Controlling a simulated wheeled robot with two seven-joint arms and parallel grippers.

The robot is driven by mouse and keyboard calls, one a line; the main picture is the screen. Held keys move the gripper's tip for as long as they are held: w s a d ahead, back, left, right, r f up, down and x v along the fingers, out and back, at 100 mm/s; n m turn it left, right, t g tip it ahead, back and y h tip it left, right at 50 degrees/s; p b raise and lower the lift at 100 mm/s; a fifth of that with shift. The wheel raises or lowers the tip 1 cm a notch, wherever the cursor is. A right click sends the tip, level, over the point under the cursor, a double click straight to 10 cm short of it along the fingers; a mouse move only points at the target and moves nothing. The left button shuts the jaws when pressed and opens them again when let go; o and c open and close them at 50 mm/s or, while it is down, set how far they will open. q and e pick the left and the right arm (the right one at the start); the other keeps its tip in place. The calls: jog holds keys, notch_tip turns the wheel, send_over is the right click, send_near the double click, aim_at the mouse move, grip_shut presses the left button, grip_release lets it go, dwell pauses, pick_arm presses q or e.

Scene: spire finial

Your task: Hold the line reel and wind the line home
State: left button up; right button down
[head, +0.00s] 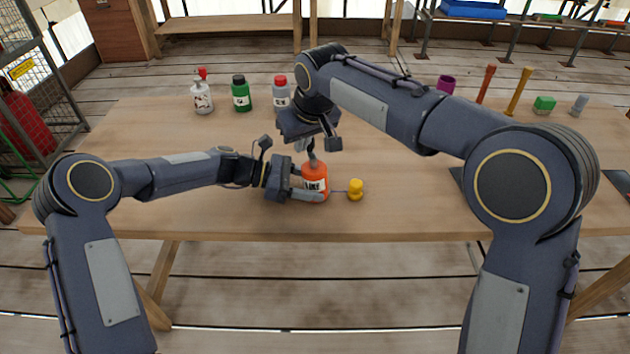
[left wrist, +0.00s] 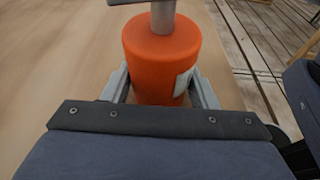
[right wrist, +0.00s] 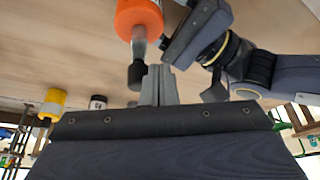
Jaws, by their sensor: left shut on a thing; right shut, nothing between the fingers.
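The orange line reel (head: 315,181), a cylinder with a white label, stands upright on the table. My left gripper (head: 308,192) is shut around its sides; the left wrist view also shows the reel (left wrist: 160,55) between the fingers (left wrist: 160,92). A grey stem with a dark knob (right wrist: 137,74) rises from the reel's top. My right gripper (right wrist: 160,84) is shut and empty right beside this knob; I cannot tell whether they touch. A thin line runs from the reel to a yellow piece (head: 356,189) on the table at its right.
Several bottles stand at the back left, among them a green one (head: 241,94). A purple cup (head: 446,84), leaning rods and a green block (head: 544,104) are at the back right. The table's front edge is close to the reel. The left part of the table (head: 130,140) is clear.

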jog(key=shift+r, duration=2.95)
jog(key=shift+s+a+f, duration=0.1)
jog(key=shift+s+f, duration=0.2)
jog(key=shift+f, duration=0.65)
jog(key=shift+s+a+f, duration=0.1)
jog(key=shift+s+f, duration=0.15)
jog(key=shift+f, duration=0.7)
jog(key=shift+f, duration=0.2)
jog(key=shift+f, duration=1.3)
jog(key=shift+w+d, duration=0.1)
jog(key=shift+w, duration=0.05)
